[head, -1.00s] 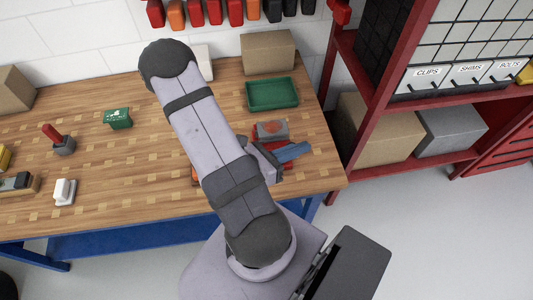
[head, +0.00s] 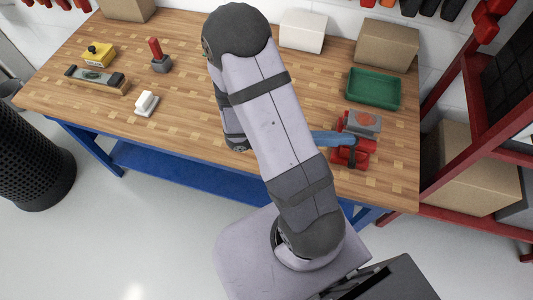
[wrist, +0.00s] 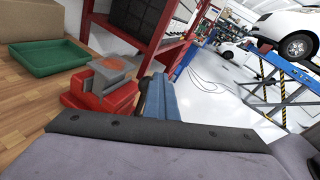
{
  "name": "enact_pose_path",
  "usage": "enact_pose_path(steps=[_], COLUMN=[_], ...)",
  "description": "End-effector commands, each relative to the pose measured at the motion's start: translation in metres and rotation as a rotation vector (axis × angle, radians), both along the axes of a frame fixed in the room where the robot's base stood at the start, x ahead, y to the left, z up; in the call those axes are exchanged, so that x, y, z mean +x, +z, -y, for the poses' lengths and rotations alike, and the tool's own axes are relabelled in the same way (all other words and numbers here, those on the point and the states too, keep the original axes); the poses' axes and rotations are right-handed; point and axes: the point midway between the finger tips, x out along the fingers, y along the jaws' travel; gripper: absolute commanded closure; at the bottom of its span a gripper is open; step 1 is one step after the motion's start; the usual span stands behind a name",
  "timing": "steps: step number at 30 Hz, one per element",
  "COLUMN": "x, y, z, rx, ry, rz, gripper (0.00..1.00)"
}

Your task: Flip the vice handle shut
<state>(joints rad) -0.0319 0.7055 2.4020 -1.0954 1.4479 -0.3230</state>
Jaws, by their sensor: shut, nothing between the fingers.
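The vice (head: 362,123) is a red body with a grey top bearing an orange-red patch. It sits near the right front of the wooden workbench (head: 205,128). In the wrist view the vice (wrist: 105,88) stands just left of my fingers. My gripper (head: 350,138) has blue fingers, shut and empty, reaching right from behind my arm and overlapping the vice's front in the head view. The same gripper (wrist: 158,88) shows in the wrist view with both fingers side by side. I cannot tell whether they touch the vice. The vice handle cannot be made out clearly; its position is uncertain.
A green tray (head: 374,103) and a cardboard box (head: 387,45) lie behind the vice. A red shelf rack (head: 450,82) stands to the right. A white block (head: 146,103) and a red-handled tool (head: 157,55) are at left. The bench middle is partly behind my arm.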

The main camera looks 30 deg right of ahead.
Motion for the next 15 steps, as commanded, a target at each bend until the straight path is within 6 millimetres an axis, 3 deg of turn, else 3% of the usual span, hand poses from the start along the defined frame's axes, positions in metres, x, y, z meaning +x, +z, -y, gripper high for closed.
enact_pose_path(steps=[1,15], x=[0.006,0.039], y=[-0.023,-0.072], z=[-0.008,-0.043], rx=[0.035,0.035], ry=[-0.004,-0.013], rz=[0.015,0.004], gripper=[1.0,1.0])
